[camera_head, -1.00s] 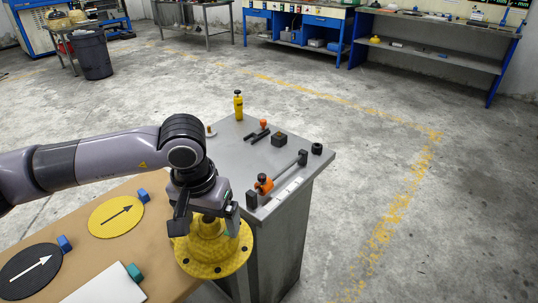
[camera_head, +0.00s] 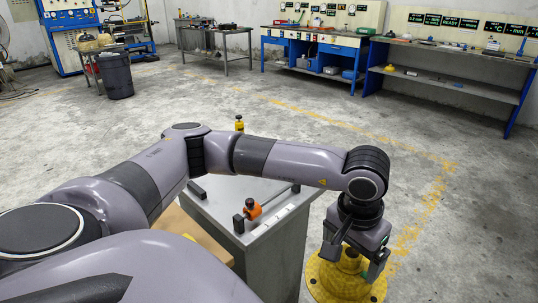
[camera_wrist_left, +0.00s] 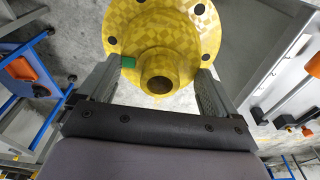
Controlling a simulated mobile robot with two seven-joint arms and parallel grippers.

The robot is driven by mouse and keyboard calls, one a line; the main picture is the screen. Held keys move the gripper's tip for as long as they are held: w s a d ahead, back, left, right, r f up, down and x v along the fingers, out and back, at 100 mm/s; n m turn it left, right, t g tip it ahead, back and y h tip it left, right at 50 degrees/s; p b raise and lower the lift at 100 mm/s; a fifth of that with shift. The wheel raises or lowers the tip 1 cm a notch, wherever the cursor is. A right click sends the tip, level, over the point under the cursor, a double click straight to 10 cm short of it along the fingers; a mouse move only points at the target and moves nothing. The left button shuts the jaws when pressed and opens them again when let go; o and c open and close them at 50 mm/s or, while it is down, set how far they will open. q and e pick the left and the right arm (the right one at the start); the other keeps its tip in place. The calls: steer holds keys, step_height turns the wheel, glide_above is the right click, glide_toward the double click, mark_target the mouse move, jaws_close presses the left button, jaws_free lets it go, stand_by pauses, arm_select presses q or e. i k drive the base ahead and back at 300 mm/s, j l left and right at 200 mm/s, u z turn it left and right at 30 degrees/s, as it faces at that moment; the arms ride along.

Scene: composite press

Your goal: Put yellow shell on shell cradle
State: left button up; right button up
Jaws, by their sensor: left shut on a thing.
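The yellow shell (camera_head: 340,282) is a checkered flanged piece with a central hub and dark bolt holes around its rim. My left gripper (camera_head: 355,256) is shut on its hub and holds it above the floor, right of the grey cabinet. In the left wrist view the shell (camera_wrist_left: 188,25) sits between the two fingers of my left gripper (camera_wrist_left: 156,82), with the open hub end toward the camera. A small green mark shows beside the hub. I cannot make out the shell cradle. My right gripper is not in view.
A brown table (camera_head: 192,238) is mostly covered. Blue benches (camera_head: 312,40) and a shelf (camera_head: 450,80) stand far back. Floor on the right is clear.

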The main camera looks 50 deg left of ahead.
mark_target(221, 179)
steer(key=i+l, duration=0.15)
steer(key=i, duration=0.2)
steer(key=i+u, duration=0.15)
steer(key=u, duration=0.35)
steer(key=i+l+u, duration=0.15)
steer(key=u, duration=0.35)
